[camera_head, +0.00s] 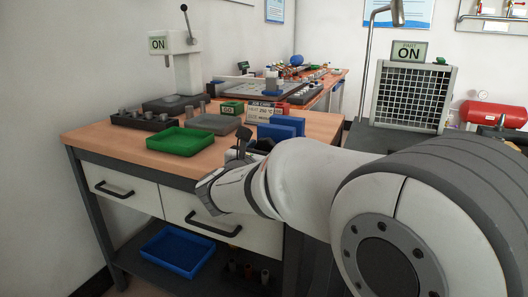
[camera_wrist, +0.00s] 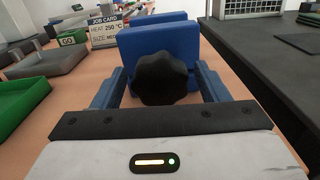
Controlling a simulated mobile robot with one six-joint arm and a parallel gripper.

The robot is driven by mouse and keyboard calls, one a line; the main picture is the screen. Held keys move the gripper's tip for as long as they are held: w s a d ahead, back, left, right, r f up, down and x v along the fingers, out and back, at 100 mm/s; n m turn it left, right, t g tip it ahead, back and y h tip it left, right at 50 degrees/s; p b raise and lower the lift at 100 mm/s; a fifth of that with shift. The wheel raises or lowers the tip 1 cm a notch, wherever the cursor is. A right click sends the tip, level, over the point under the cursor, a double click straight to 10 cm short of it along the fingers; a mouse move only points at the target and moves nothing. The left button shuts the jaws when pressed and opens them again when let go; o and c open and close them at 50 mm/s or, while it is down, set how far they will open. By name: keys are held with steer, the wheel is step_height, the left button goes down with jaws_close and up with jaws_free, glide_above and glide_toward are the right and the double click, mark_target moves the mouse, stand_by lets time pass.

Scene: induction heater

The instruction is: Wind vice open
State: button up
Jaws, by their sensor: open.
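The blue vice (camera_wrist: 150,35) stands on the wooden bench, with two upright blue jaw plates that show one behind the other in the wrist view. A black lobed knob (camera_wrist: 162,80) is on its near side. My gripper (camera_wrist: 160,88) is open, with one blue finger on each side of the knob; I cannot tell whether they touch it. In the head view the vice (camera_head: 280,128) is at the bench's right end, and my gripper (camera_head: 252,143) is low in front of it, partly hidden by my own wrist. The knob is hard to make out there.
A job card (camera_head: 263,112) stands left of the vice, beside a green GO block (camera_head: 231,108). A green tray (camera_head: 187,140), a grey tray (camera_head: 213,123) and a dark holder with metal parts (camera_head: 142,120) lie further left. A dark surface (camera_wrist: 275,65) is at right in the wrist view.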

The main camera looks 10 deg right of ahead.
steer(key=shift+c, duration=0.6)
steer(key=c, duration=0.9)
steer(key=shift+o, duration=0.2)
steer(key=shift+r+n+p, duration=0.3)
steer(key=shift+n+p, duration=0.3)
steer(key=shift+p, duration=0.6)
steer(key=shift+n+p, duration=0.5)
steer(key=shift+p, duration=0.2)
steer(key=shift+n+p, duration=0.7)
steer(key=shift+p, duration=0.25)
steer(key=shift+f+n+p, duration=0.25)
steer(key=shift+n+p, duration=0.1)
steer(key=shift+n, duration=0.15)
steer(key=o, duration=1)
steer(key=shift+s, duration=0.1)
